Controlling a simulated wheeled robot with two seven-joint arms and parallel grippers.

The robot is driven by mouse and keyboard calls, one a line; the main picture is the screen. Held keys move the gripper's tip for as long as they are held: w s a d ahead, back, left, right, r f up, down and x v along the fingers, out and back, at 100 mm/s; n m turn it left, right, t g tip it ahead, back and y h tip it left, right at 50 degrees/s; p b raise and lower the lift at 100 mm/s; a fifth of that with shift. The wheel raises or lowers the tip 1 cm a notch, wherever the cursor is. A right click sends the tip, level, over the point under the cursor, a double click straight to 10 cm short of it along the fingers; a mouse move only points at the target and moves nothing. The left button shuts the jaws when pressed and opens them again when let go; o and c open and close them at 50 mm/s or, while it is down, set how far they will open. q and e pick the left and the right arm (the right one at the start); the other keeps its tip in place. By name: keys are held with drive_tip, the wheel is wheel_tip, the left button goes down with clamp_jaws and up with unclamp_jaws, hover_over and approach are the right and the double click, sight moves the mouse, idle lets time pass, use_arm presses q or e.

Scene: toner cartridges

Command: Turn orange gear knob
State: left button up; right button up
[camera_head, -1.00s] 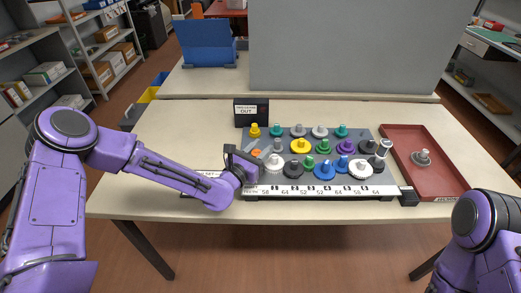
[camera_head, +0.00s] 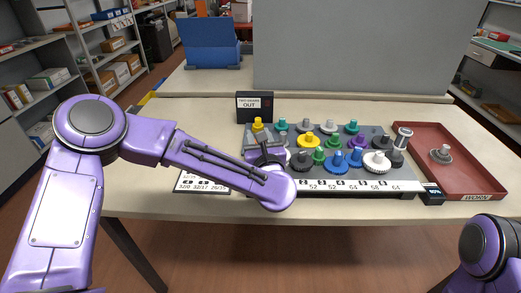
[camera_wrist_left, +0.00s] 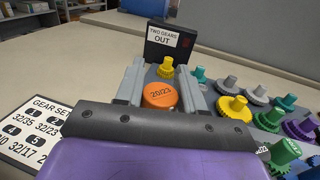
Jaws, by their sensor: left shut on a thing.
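The orange gear knob (camera_wrist_left: 160,95), marked 20/23, sits between the two fingers of my left gripper (camera_wrist_left: 162,82) in the left wrist view. The gripper is shut on it, at the left end of the grey gear board (camera_wrist_left: 213,97). In the head view my left gripper (camera_head: 264,150) and wrist hide the orange knob. A yellow gear (camera_wrist_left: 166,68) stands just beyond the fingertips. My right gripper is out of view; only part of my right arm shows at the lower right.
Several coloured gears, including a yellow one (camera_head: 308,140) and a white one (camera_head: 377,161), crowd the board to the right. A black "TWO GEARS OUT" sign (camera_head: 254,106) stands behind. A red tray (camera_head: 455,180) holds a grey gear (camera_head: 441,154). A printed card (camera_wrist_left: 35,135) lies left.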

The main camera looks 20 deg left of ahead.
use_arm(q)
drive_tip(key=n+g+y+b, duration=0.3)
drive_tip(key=g+y+b, duration=0.1)
drive_tip(key=n+g+y+b, duration=0.1)
drive_tip(key=n+g+y, duration=0.1)
drive_tip(key=shift+s+a+f+n+b, duration=0.2)
drive_tip(key=shift+s+a+n+b, duration=0.1)
drive_tip(key=shift+b, duration=0.1)
drive_tip(key=n+g+y, duration=0.1)
drive_tip(key=n+g+y+b, duration=0.1)
drive_tip(key=g, duration=0.1)
drive_tip(key=shift+s+r+n+g+b, duration=0.1)
drive_tip(key=shift+s+n+g+b, duration=0.1)
drive_tip(key=shift+n+g+b, duration=0.1)
drive_tip(key=shift+s+a+r+n+g+y, duration=0.15)
drive_tip(key=shift+n+g+y, duration=0.15)
drive_tip(key=shift+n+g, duration=0.85)
drive_tip(key=shift+s+n+g+y, duration=0.1)
drive_tip(key=shift+n+g+y, duration=0.4)
drive_tip(key=shift+g, duration=1.15)
drive_tip(key=shift+n, duration=0.25)
drive_tip(key=o, duration=0.9)
drive_tip(key=shift+o, duration=0.2)
